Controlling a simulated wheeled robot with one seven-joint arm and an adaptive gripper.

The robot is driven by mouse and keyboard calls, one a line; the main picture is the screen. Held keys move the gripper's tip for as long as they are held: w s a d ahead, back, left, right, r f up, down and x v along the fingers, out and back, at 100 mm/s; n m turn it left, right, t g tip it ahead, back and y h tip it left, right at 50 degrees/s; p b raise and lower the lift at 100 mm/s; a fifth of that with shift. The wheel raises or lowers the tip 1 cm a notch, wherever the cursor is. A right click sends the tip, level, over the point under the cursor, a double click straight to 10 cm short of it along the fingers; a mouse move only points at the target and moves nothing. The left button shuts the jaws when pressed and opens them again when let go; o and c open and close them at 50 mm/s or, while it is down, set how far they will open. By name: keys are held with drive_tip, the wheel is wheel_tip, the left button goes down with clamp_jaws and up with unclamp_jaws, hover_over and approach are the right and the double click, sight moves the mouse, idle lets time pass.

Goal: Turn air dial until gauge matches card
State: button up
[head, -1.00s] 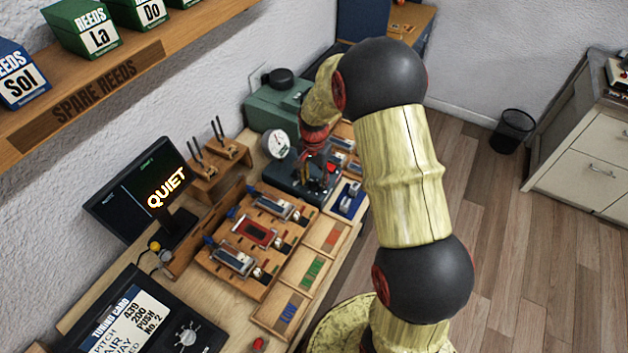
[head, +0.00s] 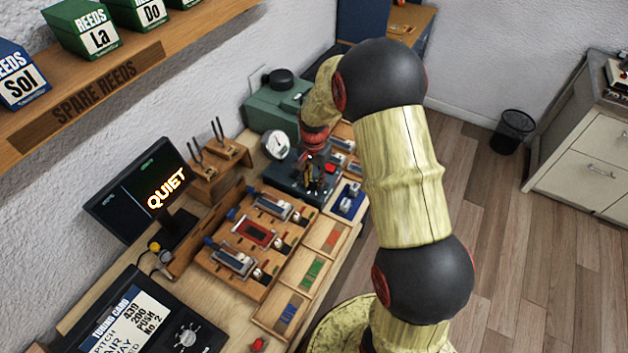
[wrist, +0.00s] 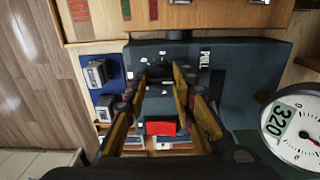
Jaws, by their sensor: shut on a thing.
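My gripper (wrist: 163,76) reaches over the dark blue-grey bench unit (wrist: 240,62). In the head view my gripper (head: 313,180) is small and partly hidden by my arm. The round white gauge (head: 277,145) stands beside the unit; in the wrist view it (wrist: 294,128) shows a green 320 label. I cannot tell which knob is the air dial.
A green machine (head: 270,108) with a black knob (head: 278,79) stands behind the gauge. A screen (head: 145,190) reads QUIET. A wooden reed tray (head: 222,262) lies in front. A silver knob (head: 186,338) sits beside the card.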

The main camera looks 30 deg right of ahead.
sight(314, 182)
drive_tip(key=shift+n, duration=0.4)
clamp_jaws()
drive_tip(key=n+p, duration=0.1)
drive_tip(key=n, duration=0.2)
drive_tip(key=shift+n, duration=0.4)
drive_tip(key=n+p, duration=0.1)
drive_tip(key=n, duration=0.4)
drive_tip(key=o, duration=1.1)
unclamp_jaws()
wheel_tip(314, 182, up, 12)
